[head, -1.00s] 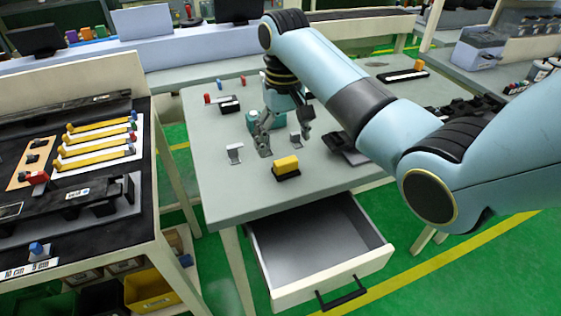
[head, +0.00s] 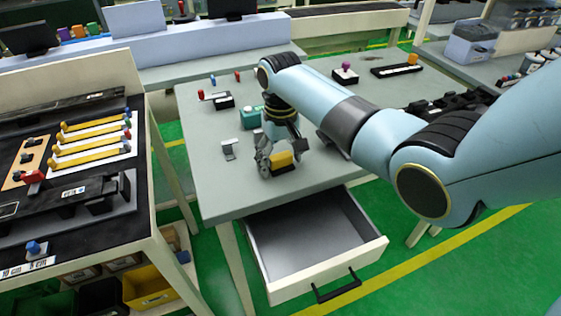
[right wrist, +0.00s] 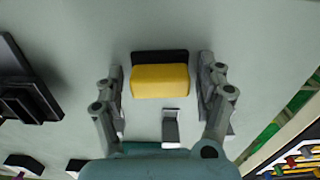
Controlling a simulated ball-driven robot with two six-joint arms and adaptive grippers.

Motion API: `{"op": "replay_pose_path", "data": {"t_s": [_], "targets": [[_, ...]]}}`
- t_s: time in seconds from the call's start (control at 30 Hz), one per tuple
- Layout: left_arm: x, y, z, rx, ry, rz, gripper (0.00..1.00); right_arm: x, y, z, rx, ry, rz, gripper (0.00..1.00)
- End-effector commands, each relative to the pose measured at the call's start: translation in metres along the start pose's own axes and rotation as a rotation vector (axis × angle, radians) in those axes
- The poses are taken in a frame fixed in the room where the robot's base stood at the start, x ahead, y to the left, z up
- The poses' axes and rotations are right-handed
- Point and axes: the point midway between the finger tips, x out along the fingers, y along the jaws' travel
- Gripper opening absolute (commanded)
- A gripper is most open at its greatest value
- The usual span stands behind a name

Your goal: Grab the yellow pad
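The yellow pad (head: 282,159) sits on a small black base (head: 285,170) on the grey table. In the right wrist view the yellow pad (right wrist: 160,81) lies between the spread fingers of my right gripper (right wrist: 161,76), with a gap on each side. The black base (right wrist: 160,56) shows along its far edge. In the head view my right gripper (head: 279,156) is at the pad and partly covers it. My left gripper is not in view.
A grey metal bracket (right wrist: 170,126) stands between the fingers, nearer the palm. Another bracket (head: 229,150) stands left of the gripper. A teal block (head: 250,118) is behind. An open, empty drawer (head: 310,238) juts out below the table's front edge.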

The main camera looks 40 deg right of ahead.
Motion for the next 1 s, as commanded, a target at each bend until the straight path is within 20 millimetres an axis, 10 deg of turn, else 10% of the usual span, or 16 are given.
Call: {"op": "replay_pose_path", "data": {"t_s": [0.33, 0.67, 1.0], "targets": [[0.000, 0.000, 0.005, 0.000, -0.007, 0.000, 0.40, 0.000, 0.000, 0.000, 0.000, 0.000, 0.000, 0.24], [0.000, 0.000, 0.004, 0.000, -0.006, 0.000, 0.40, -0.004, 0.000, 0.000, 0.000, 0.001, 0.000, 0.23], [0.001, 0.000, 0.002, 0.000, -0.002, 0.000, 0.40, -0.048, 0.016, 0.004, 0.003, 0.002, 0.006, 0.23]]}}
